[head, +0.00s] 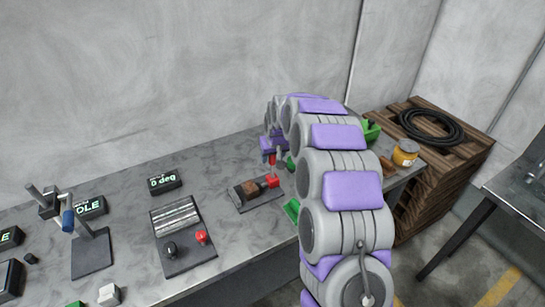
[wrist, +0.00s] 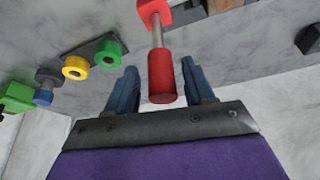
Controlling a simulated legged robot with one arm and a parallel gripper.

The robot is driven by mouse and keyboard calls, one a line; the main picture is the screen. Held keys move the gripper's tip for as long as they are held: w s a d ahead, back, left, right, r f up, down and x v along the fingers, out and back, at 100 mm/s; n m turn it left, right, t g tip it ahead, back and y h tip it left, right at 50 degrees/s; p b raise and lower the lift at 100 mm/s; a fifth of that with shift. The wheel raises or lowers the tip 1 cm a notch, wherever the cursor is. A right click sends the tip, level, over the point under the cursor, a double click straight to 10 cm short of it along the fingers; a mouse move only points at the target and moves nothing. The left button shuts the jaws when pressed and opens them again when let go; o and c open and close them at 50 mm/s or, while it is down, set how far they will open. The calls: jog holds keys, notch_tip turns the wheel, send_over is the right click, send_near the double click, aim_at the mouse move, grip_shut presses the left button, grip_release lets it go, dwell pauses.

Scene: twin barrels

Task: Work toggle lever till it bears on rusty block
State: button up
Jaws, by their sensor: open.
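The rusty block (head: 250,188) sits on a dark base plate (head: 240,202) on the grey bench in the head view. A red toggle clamp (head: 273,181) stands at the right end of that plate. In the wrist view the lever's red grip (wrist: 161,76) comes down on a metal rod from a red body (wrist: 156,12). My gripper (wrist: 162,88) is open, with one blue finger on each side of the red grip. Gaps show between grip and fingers. In the head view my arm hides part of the gripper. Whether the clamp touches the block cannot be told.
A plate with a red knob (head: 201,237) and a display reading 0 deg (head: 165,182) stand left on the bench. A wooden crate with a coiled black hose (head: 431,127) stands right. Yellow (wrist: 75,67) and green rings show in the wrist view.

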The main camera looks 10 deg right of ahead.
jog(key=shift+a, duration=0.1)
jog(key=shift+a, duration=0.15)
jog(key=shift+c, duration=1.2)
grip_shut()
